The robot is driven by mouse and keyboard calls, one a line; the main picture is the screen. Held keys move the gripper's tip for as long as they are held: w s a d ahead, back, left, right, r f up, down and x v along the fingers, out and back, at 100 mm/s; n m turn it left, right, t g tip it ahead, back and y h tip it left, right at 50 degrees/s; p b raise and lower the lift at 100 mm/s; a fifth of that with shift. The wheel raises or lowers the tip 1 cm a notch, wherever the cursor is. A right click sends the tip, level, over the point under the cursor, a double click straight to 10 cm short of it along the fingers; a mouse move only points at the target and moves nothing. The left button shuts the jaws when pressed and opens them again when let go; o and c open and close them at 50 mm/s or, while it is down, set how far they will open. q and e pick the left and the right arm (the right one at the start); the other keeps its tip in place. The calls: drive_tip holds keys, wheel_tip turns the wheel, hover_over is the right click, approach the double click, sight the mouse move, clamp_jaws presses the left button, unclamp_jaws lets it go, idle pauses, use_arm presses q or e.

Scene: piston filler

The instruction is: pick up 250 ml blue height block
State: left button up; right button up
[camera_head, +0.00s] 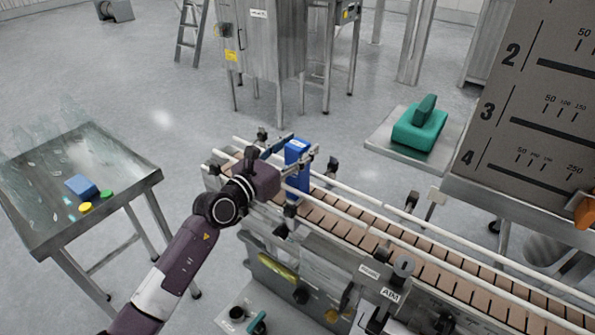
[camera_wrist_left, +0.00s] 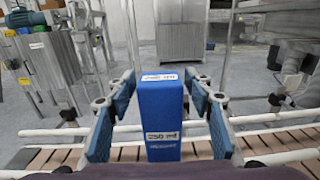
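The blue height block (camera_head: 297,168) stands upright on the conveyor's left end in the head view. In the left wrist view the block (camera_wrist_left: 164,117) shows a white label reading 250 ml on its near face and another label on top. My left gripper (camera_head: 289,160) is at the block, with one finger on each side of it. Its blue pads stand apart from the block, with a visible gap on both sides in the wrist view. My right gripper is not in view.
The conveyor (camera_head: 350,227) has pale guide rails and clamps along both sides, close to my left gripper. A steel side table (camera_head: 60,220) at the left holds a blue piece (camera_head: 81,186) and small yellow and green pieces. A teal machine part (camera_head: 420,128) stands on a platform behind.

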use_arm(q)
clamp_jaws()
idle(0.3)
